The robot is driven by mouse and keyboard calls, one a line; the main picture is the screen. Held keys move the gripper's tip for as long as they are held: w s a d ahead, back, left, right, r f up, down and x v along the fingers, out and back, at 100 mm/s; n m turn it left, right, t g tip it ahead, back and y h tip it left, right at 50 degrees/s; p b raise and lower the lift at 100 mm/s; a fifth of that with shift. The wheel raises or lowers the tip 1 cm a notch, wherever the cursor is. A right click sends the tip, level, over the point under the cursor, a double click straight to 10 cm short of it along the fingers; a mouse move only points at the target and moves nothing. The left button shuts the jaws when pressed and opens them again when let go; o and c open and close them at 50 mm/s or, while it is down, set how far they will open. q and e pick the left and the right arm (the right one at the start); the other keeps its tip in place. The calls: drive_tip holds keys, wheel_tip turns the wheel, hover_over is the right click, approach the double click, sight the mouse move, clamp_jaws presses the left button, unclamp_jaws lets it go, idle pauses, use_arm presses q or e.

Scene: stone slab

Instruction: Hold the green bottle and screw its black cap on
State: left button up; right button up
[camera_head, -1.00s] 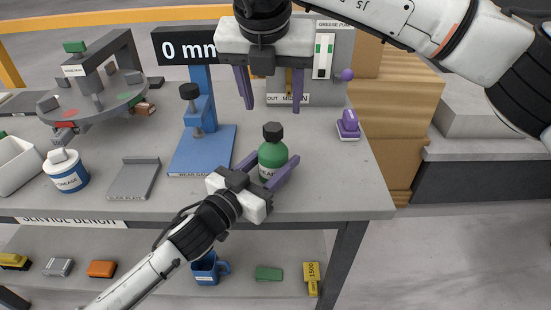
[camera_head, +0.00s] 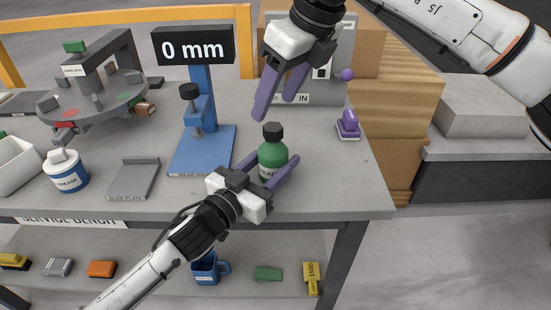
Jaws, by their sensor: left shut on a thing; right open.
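The green bottle (camera_head: 271,156) stands upright on the grey bench top, right of centre. Its black cap (camera_head: 273,131) sits on top of the neck; I cannot tell how tight it is. My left gripper (camera_head: 266,170) comes in from the lower left and is shut on the bottle, one purple finger on each side. My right gripper (camera_head: 275,110) hangs above, coming from the upper right. Its purple fingers are apart and empty, tilted down to the left, with the tips just above or behind the cap. I cannot tell the exact depth between them.
The blue gauge stand (camera_head: 203,150) with its "0 mm" display (camera_head: 193,45) is left of the bottle. A grey plate (camera_head: 134,179) and a white grease jar (camera_head: 66,171) lie further left. A purple-handled stamp (camera_head: 348,125) is right. The bench's front right area is clear.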

sight(274, 127)
drive_tip(key=shift+f, duration=2.6)
drive_tip(key=c, duration=1.3)
